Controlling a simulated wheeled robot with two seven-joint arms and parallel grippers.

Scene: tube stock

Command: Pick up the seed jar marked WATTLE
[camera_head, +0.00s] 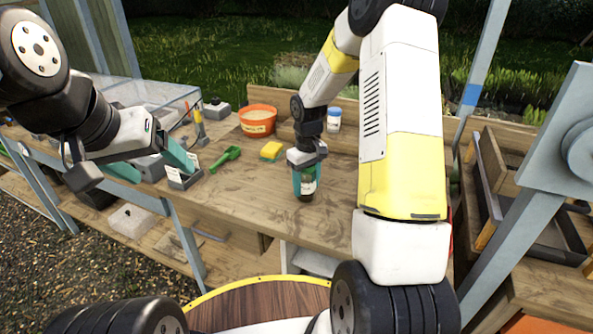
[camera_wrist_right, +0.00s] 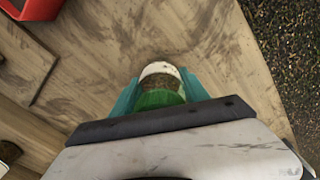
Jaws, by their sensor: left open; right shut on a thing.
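A small jar (camera_head: 307,186) with a dark green body and a pale label stands upright at the bench in the head view. My right gripper (camera_head: 305,178) comes down from above and is shut on it, with teal fingers on both sides. In the right wrist view the jar (camera_wrist_right: 160,88) shows a green band, brownish contents and a white part between the teal fingers. The lettering on its label is too small to read. My left gripper (camera_head: 138,172) is open and empty at the left, over the bench's front edge.
The bench (camera_head: 245,195) is bare in front.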

